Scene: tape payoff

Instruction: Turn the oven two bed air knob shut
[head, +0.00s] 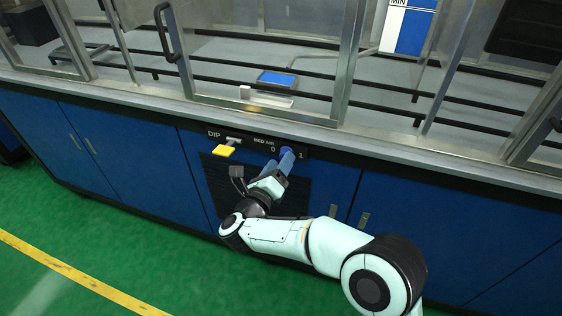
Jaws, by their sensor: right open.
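The bed air control sits on a black panel strip (215,132) on the front of the blue cabinet, under the label BED AIR, with marks 0 and 1. A blue knob (287,156) shows between these marks. Its lower part and exact turn are hard to make out behind my gripper. My right gripper (277,170) is open at the knob, reaching up to it from below. I cannot tell whether its fingers touch the knob. My left gripper is out of view.
A yellow-ended DIP lever (224,150) sticks out just left of my right gripper. Above are the grey counter edge (150,97), glazed metal-framed doors and black rails. A blue-topped block (277,79) stands behind the glass. Green floor (110,240) is clear at left.

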